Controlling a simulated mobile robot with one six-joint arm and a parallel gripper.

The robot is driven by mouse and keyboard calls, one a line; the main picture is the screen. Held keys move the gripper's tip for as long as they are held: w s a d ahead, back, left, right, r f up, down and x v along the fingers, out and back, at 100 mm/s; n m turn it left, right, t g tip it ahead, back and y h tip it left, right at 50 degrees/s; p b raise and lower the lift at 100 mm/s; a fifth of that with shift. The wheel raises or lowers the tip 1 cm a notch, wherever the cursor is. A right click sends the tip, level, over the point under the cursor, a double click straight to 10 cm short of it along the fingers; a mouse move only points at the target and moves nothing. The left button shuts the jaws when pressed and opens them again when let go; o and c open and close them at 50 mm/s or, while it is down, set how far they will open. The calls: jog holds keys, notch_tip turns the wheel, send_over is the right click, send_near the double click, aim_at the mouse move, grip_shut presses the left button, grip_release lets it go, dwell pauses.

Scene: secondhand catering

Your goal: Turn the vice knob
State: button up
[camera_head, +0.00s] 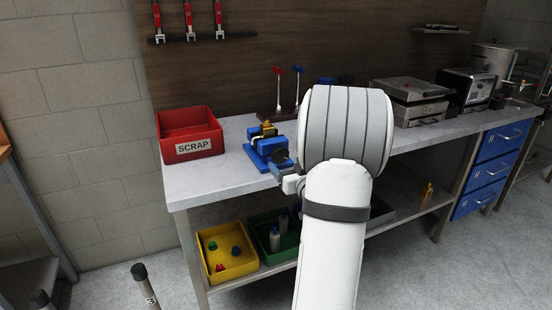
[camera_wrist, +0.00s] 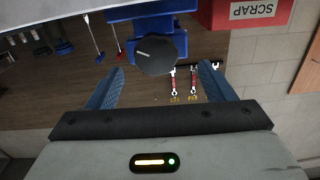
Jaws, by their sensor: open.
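A blue vice (camera_head: 262,146) with a brass-coloured part on top stands on the workbench, just left of my arm. Its knob (camera_wrist: 156,54) is a dark round disc with a pale line on its face; in the wrist view, which is upside down, it sits in front of the blue vice body (camera_wrist: 152,18). My gripper (camera_wrist: 161,68) is open and empty, with one blue finger on each side of the knob's line. I cannot tell whether the fingers reach past the knob's face. In the head view my gripper (camera_head: 282,174) is partly hidden by my arm.
A red SCRAP bin (camera_head: 190,148) stands left of the vice. Red and blue-topped upright rods (camera_head: 279,90) stand behind it. Yellow (camera_head: 228,265) and green (camera_head: 262,240) bins sit on the lower shelf. Metal appliances (camera_head: 410,90) occupy the bench's right side.

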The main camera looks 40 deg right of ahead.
aim_at(281, 157)
jog(key=x, duration=0.6)
jog(key=shift+w+d, duration=0.3)
jog(key=shift+c, duration=0.6)
